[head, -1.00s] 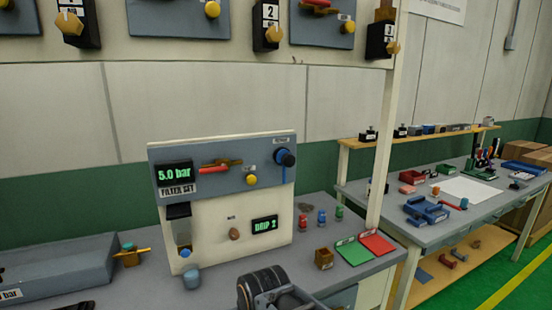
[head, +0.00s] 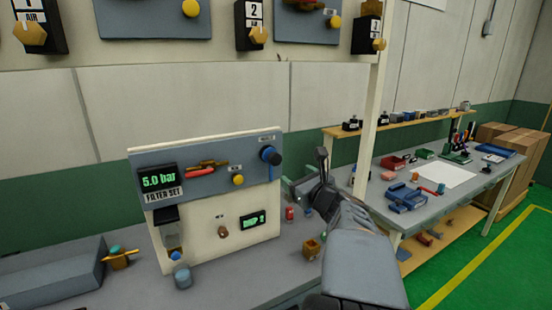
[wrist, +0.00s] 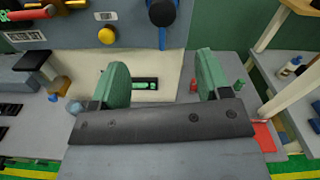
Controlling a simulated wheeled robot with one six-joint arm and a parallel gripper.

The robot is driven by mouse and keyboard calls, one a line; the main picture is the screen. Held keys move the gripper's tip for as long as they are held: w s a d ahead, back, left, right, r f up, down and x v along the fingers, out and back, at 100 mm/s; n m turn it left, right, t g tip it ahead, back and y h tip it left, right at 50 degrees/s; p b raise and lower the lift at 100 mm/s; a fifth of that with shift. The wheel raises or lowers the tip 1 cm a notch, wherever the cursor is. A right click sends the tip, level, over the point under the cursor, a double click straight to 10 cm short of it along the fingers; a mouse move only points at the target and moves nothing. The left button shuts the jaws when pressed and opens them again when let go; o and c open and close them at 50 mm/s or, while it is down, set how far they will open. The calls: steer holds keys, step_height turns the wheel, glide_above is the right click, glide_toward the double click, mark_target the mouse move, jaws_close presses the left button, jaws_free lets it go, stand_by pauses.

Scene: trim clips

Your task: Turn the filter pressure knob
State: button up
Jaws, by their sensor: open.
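The grey panel of the filter unit (head: 215,180) carries a round dark knob with blue on it (head: 270,155) at its upper right, with a blue line running down from it. I take this as the filter pressure knob; it also shows at the top of the wrist view (wrist: 162,12). A display (head: 158,178) above the label "FILTER SET" reads 5.0 bar. My gripper (head: 312,172) is open and empty, right of the panel and apart from the knob. In the wrist view its two green-padded fingers (wrist: 165,75) stand wide apart, below the knob.
A yellow button (head: 238,180) and a red-handled valve (head: 205,165) sit on the same panel. A small brown box (head: 312,249) and a red part (head: 289,213) are on the bench near my arm. A white post (head: 375,120) rises behind my arm.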

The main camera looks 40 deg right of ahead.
mark_target(277, 161)
steer(key=w+p, duration=0.1)
steer(key=w, duration=0.3)
steer(key=w+d+p, duration=0.1)
steer(key=w, duration=0.3)
steer(key=w+d+p, duration=0.1)
steer(key=w, duration=0.4)
steer(key=shift+w, duration=0.1)
steer(key=c, duration=0.9)
steer(key=shift+f+n+b, duration=0.3)
steer(key=shift+b, duration=0.9)
steer(key=n+b, duration=0.1)
steer(key=b, duration=0.2)
steer(key=shift+f+n, duration=0.15)
steer(key=shift+n, duration=0.15)
steer(key=shift+c, duration=0.2)
steer(key=n+b, duration=0.1)
steer(key=b, duration=0.2)
steer(key=shift+n, duration=0.3)
steer(key=shift+r+n+b, duration=0.45)
steer(key=shift+n+b, duration=0.15)
steer(key=shift+b, duration=0.05)
